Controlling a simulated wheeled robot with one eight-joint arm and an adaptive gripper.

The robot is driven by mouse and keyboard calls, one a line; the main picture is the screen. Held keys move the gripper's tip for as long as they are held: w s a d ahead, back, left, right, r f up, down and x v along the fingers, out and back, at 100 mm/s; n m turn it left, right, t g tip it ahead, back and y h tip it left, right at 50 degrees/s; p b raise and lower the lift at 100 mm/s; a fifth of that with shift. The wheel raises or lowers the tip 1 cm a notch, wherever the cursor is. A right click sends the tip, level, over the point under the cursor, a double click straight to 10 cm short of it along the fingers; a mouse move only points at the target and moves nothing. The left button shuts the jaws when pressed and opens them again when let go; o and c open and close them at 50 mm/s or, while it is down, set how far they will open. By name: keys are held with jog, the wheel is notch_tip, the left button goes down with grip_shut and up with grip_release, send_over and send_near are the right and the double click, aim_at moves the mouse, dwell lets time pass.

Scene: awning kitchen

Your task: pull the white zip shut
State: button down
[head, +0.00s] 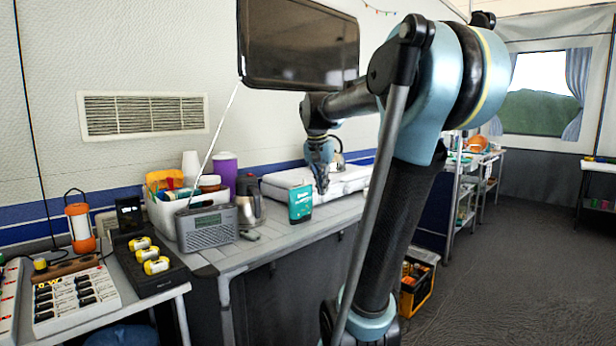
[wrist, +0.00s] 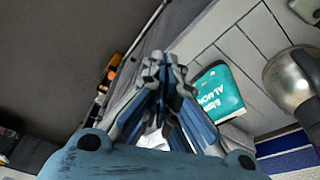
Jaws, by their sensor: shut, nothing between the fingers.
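A teal pouch (head: 300,204) with pale lettering stands on the grey counter. It also shows in the wrist view (wrist: 220,93), right of my fingertips. I cannot make out a white zip on it in either view. My gripper (head: 322,190) is shut and empty, fingers pointing down. In the head view it is just right of the pouch; in the wrist view its fingertips (wrist: 163,64) meet and a gap separates them from the pouch.
A metal kettle (head: 250,207) and a grey radio (head: 207,228) stand left of the pouch. A white stove-like unit (head: 345,182) lies behind my gripper. The counter (head: 290,235) has bare room in front of the pouch. A raised dark panel (head: 300,45) hangs above.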

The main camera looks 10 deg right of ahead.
aim_at(304, 183)
jog(key=w+r+m, duration=0.1)
jog(key=w+r, duration=0.2)
jog(key=w, duration=0.3)
jog(key=w+a+r+m+h, duration=0.1)
jog(key=w+r+m, duration=0.15)
jog(key=w, duration=0.45)
jog(key=w+r+m, duration=0.1)
jog(key=w+r, duration=0.3)
jog(key=w, duration=0.2)
jog(key=x, duration=0.3)
jog(key=a+x, duration=0.1)
jog(key=x, duration=0.5)
jog(key=shift+s+a+f, duration=0.35)
jog(key=shift+s, duration=0.05)
jog(key=shift+s+a, duration=0.5)
jog(key=shift+a, duration=0.2)
jog(key=s+a, duration=0.4)
jog(key=a, duration=0.1)
jog(key=shift+s+a, duration=0.1)
jog(key=shift+a, duration=0.1)
jog(key=shift+d, duration=0.1)
